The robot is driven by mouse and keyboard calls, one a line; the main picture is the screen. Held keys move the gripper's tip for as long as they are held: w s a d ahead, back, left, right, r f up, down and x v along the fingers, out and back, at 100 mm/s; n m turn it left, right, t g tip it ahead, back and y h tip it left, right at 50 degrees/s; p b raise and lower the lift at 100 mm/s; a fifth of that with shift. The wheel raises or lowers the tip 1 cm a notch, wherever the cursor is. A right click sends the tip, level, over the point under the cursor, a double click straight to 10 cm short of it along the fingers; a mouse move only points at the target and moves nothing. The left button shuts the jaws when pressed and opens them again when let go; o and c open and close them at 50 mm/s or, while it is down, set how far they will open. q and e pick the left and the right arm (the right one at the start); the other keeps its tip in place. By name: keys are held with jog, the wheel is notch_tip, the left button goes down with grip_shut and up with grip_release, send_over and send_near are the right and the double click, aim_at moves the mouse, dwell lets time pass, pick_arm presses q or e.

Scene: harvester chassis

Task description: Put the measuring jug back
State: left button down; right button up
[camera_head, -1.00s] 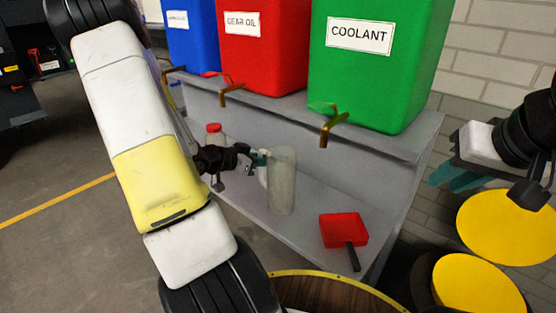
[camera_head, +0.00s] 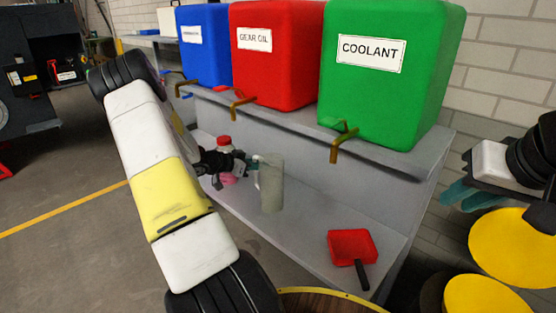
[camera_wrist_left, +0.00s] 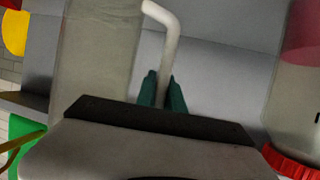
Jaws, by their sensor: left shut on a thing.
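The measuring jug (camera_head: 271,184) is a tall, greyish, see-through vessel at the lower shelf, below the red and green tanks. Its handle faces left. In the left wrist view the jug (camera_wrist_left: 95,50) fills the upper left, with its pale handle (camera_wrist_left: 170,45) between my teal fingertips. My left gripper (camera_head: 252,162) is shut on that handle; it also shows in the left wrist view (camera_wrist_left: 162,92). The jug looks upright; I cannot tell whether its base touches the shelf. My right gripper (camera_head: 458,196) hangs at the right edge, away from the jug, its fingers partly cut by its own body.
A red-capped bottle (camera_head: 224,145) stands left of the jug. A red scoop (camera_head: 352,246) lies to its right on the shelf (camera_head: 310,225). Blue (camera_head: 205,45), red (camera_head: 275,65) and green (camera_head: 385,85) tanks with taps stand above. Yellow round tops (camera_head: 510,250) are at lower right.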

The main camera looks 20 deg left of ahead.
pick_arm(q)
jog(key=shift+f, duration=0.15)
jog(key=c, duration=1.4)
grip_release()
jog(key=shift+c, duration=0.2)
jog(key=r+v, duration=0.1)
jog(key=v, duration=1.1)
jog(key=w+d+r+n+t+y, duration=0.1)
jog(key=w+d+r+n+y, duration=0.15)
jog(key=w+r+y, duration=0.65)
jog(key=s+d+r+n, duration=0.1)
jog(key=s+d+r, duration=0.1)
jog(key=r, duration=0.3)
jog(key=s+d+r+n, duration=0.1)
jog(key=s+d+r, duration=0.15)
jog(key=r, duration=0.25)
jog(key=s+d+n+g+h, duration=0.1)
jog(key=s+d+g+h, duration=0.1)
jog(key=s+d, duration=0.8)
jog(key=s+d+g+h, duration=0.1)
jog(key=s+d+g, duration=0.3)
jog(key=s+d, duration=0.7)
jog(key=s+f, duration=0.1)
jog(key=s, duration=0.4)
jog(key=shift+s+n+h, duration=0.35)
jog(key=shift+s+h, duration=0.05)
